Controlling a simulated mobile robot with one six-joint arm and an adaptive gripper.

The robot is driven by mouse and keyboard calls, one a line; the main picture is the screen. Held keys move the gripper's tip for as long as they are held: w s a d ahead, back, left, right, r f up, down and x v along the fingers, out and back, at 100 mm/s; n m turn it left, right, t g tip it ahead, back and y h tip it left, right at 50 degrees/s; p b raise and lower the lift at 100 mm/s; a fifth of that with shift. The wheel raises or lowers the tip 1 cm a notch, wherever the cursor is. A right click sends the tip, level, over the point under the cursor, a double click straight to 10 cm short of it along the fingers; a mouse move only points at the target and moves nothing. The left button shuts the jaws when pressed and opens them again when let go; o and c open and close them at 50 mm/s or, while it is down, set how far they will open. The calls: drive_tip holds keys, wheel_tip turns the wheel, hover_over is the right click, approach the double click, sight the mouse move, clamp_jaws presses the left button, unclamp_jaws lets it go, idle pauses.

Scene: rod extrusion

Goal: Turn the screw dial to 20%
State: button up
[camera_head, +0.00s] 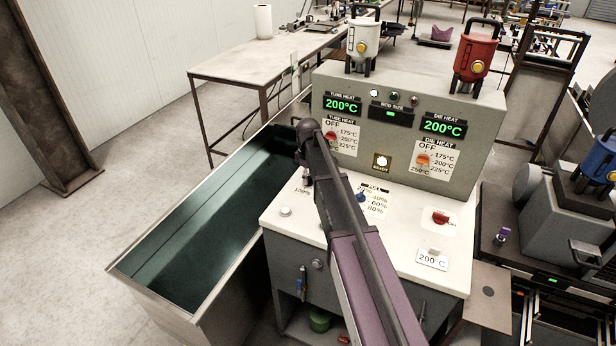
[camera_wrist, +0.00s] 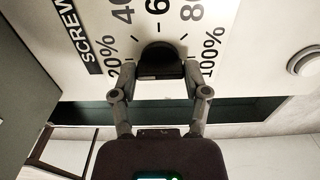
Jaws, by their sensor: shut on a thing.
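The black screw dial (camera_wrist: 160,58) sits on the white panel in the wrist view. Its printed scale runs from 20% at the left, through 40, 60 and 80, to 100% at the right, beside the word SCREW. My gripper (camera_wrist: 161,72) is closed around the dial, one finger on each side. I cannot tell clearly which mark the dial points to. In the head view my arm crosses the machine's white top, and my gripper (camera_head: 307,172) is at its left edge near the 100% print. The dial is hidden there.
A blue knob (camera_head: 361,196) with its own percent scale and a red switch (camera_head: 440,217) are on the same top. The upright panel (camera_head: 400,165) stands behind, with two 200°C displays. A long dark-green trough (camera_head: 205,235) lies at the left.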

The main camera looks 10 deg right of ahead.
drive_tip(key=o, duration=1.2)
drive_tip(key=shift+c, duration=0.2)
drive_tip(key=shift+m, duration=0.4)
